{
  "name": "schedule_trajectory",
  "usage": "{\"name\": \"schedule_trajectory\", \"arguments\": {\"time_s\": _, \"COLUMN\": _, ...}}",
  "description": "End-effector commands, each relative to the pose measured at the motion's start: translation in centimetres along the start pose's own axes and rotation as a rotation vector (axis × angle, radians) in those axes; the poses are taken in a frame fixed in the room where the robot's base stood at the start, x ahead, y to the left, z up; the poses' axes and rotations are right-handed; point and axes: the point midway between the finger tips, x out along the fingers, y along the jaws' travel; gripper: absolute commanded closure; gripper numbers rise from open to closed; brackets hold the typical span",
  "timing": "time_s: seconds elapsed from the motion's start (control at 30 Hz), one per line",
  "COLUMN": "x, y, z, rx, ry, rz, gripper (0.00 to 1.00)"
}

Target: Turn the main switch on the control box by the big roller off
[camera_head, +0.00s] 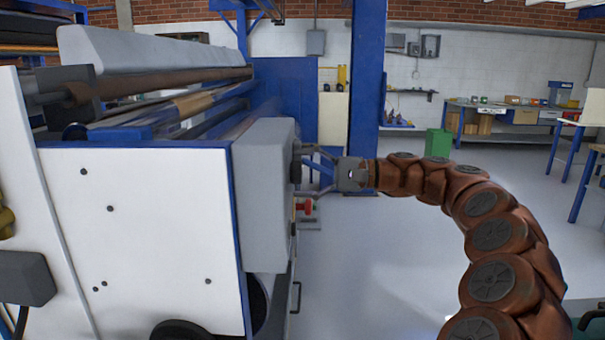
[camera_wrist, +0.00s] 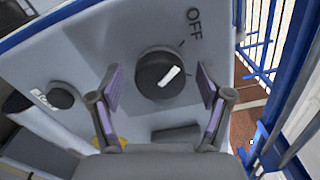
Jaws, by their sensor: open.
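The grey control box (camera_head: 263,195) is on the end of the big roller machine. In the wrist view, its face shows a round black switch knob (camera_wrist: 154,72) with a white pointer line. The pointer slants to the upper right, and the word OFF (camera_wrist: 194,24) is printed above and right of the knob. My gripper (camera_head: 306,171) is at the box's right face in the head view. In the wrist view, my gripper (camera_wrist: 159,88) is open, with one finger on each side of the knob. I see gaps beside the knob; contact cannot be told.
A smaller black knob (camera_wrist: 61,96) with a label is left of the switch. A red knob (camera_head: 304,206) sticks out below my gripper in the head view. A blue post (camera_head: 367,75) stands behind my arm. Grey floor (camera_head: 370,260) is open right of the machine.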

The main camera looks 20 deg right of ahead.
Motion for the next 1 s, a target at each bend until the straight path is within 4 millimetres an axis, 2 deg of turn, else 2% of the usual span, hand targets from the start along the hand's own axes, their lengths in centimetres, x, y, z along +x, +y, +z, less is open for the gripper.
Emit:
{"name": "schedule_trajectory", "arguments": {"time_s": 0.23, "x": -1.2, "y": -0.1, "z": -0.1, "rx": 0.000, "ry": 0.004, "rz": -0.002, "gripper": 0.22}}
{"name": "schedule_trajectory", "arguments": {"time_s": 0.7, "x": -9.5, "y": 0.0, "z": -0.1, "rx": 0.000, "ry": 0.003, "rz": -0.001, "gripper": 0.22}}
{"name": "schedule_trajectory", "arguments": {"time_s": 1.0, "x": -11.7, "y": 0.1, "z": -0.1, "rx": 0.002, "ry": 0.000, "rz": 0.000, "gripper": 0.22}}
